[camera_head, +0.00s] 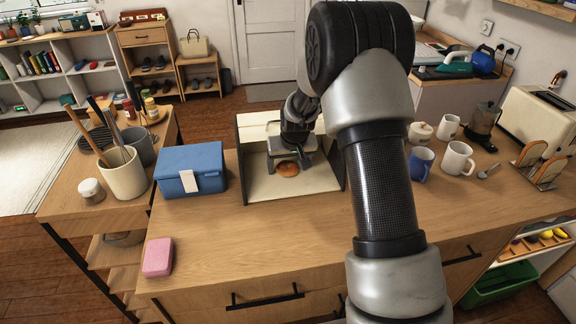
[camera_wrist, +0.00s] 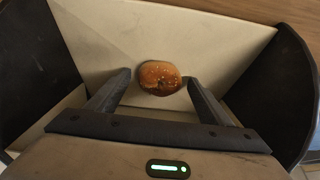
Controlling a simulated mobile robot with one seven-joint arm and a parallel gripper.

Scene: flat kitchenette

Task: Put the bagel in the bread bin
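The bagel (camera_head: 287,169) is round and brown. It lies on the cream floor of the bread bin, and also shows in the wrist view (camera_wrist: 160,77), with pale seeds on top. The bread bin (camera_head: 257,187) has dark side walls and an open front, and stands on the wooden counter. My gripper (camera_head: 290,160) is inside the bin, just above the bagel.
A blue box (camera_head: 191,171) stands close to the bin's left. A pink sponge (camera_head: 158,257) lies at the counter's front left. The counter in front of the bin is clear.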

